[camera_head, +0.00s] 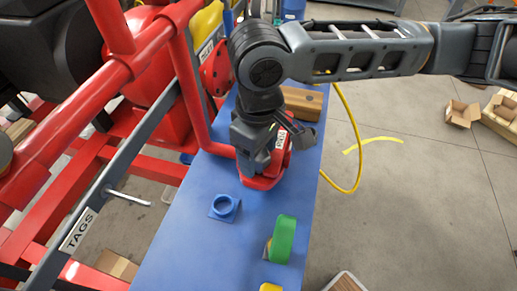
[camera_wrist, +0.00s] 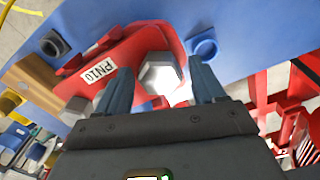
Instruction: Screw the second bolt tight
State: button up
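A red flange part (camera_head: 262,181) with a white PN10 label lies on the blue bench top (camera_head: 185,240). It also shows in the wrist view (camera_wrist: 140,45). A silver hex bolt head (camera_wrist: 160,74) stands on it, between my gripper's fingertips. A second silver bolt (camera_wrist: 76,106) shows at the lower left of the red part, partly hidden by my gripper. My gripper (camera_wrist: 162,84) is open, one finger on each side of the middle bolt head, with small gaps visible. In the head view my gripper (camera_head: 264,160) is over the red part and hides the bolts.
On the bench are a blue socket (camera_head: 224,208), a green roll (camera_head: 282,240) and a wooden block (camera_head: 302,102). The red pipe frame (camera_head: 130,62) stands close on the left, with a grey TAGS rail (camera_head: 98,205). A yellow hose (camera_head: 354,140) hangs on the right.

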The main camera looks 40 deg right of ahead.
jog(key=shift+o, duration=0.4)
jog(key=shift+r, duration=0.1)
notch_tip(320, 180, up, 8)
jog(key=shift+f+b, duration=0.2)
jog(key=shift+b, duration=0.2)
jog(key=shift+d, duration=0.1)
